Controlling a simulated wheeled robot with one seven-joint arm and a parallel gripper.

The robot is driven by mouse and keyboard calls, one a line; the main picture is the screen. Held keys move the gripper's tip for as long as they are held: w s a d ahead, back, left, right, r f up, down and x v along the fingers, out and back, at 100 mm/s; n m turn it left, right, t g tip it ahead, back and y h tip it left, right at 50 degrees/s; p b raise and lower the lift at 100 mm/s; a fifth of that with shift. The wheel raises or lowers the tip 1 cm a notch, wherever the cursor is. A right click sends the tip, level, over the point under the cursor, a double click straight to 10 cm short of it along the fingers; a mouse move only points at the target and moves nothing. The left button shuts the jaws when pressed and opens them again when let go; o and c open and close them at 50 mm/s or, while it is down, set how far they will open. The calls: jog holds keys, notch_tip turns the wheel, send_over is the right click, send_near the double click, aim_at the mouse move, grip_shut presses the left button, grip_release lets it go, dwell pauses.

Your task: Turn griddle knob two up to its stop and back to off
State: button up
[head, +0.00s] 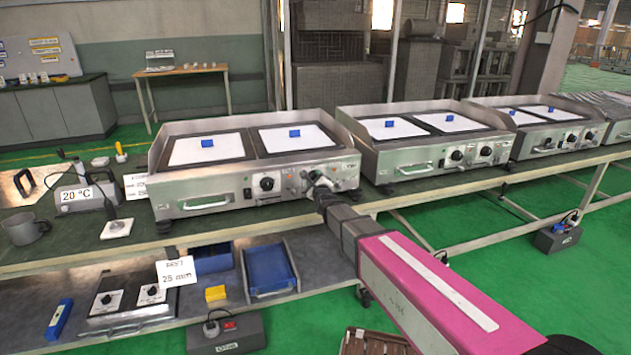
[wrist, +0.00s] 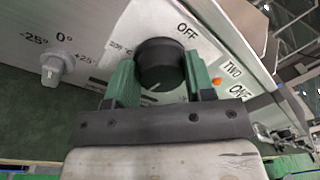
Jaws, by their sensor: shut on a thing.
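The black round griddle knob two (wrist: 160,62) sits on the silver front panel, with "OFF" printed above it and "TWO" to its right in the wrist view. My gripper (wrist: 161,75) has its green fingers on both sides of the knob, shut on it. A short pale mark shows on the knob's lower part, near the gripper. In the head view my gripper (head: 318,182) reaches the right end of the nearest griddle's front (head: 215,204) and hides most of this knob. The griddle's other knob (head: 267,184) is in plain view to the left.
A small grey knob (wrist: 52,66) marked -25°, 0°, +25° and an orange lamp (wrist: 216,81) flank the held knob. Another griddle (head: 425,158) stands to the right. A blue tray (head: 270,268) sits on the shelf below.

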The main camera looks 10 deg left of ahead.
jog(key=n, duration=0.6)
jog(key=shift+f, duration=0.1)
jog(key=n+y, duration=0.1)
jog(key=n, duration=0.3)
jog(key=shift+f+n, duration=0.1)
jog(key=shift+n, duration=0.3)
jog(key=n, duration=0.5)
jog(key=shift+f+y, duration=0.1)
jog(key=shift+y, duration=0.2)
jog(key=n, duration=0.5)
jog(key=shift+d+g+y, duration=0.15)
jog(key=shift+g+y, duration=0.15)
jog(key=shift+g, duration=0.1)
jog(key=n, duration=0.4)
jog(key=shift+w+n+g, duration=0.1)
jog(key=shift+n+g, duration=0.2)
jog(key=shift+n, duration=0.1)
jog(key=n, duration=0.4)
jog(key=shift+d+n, duration=0.15)
jog(key=shift+n, duration=0.25)
jog(key=n, duration=0.4)
jog(key=shift+g, duration=0.4)
jog(key=shift+w+d+n, duration=0.1)
jog(key=shift+n, duration=2.3)
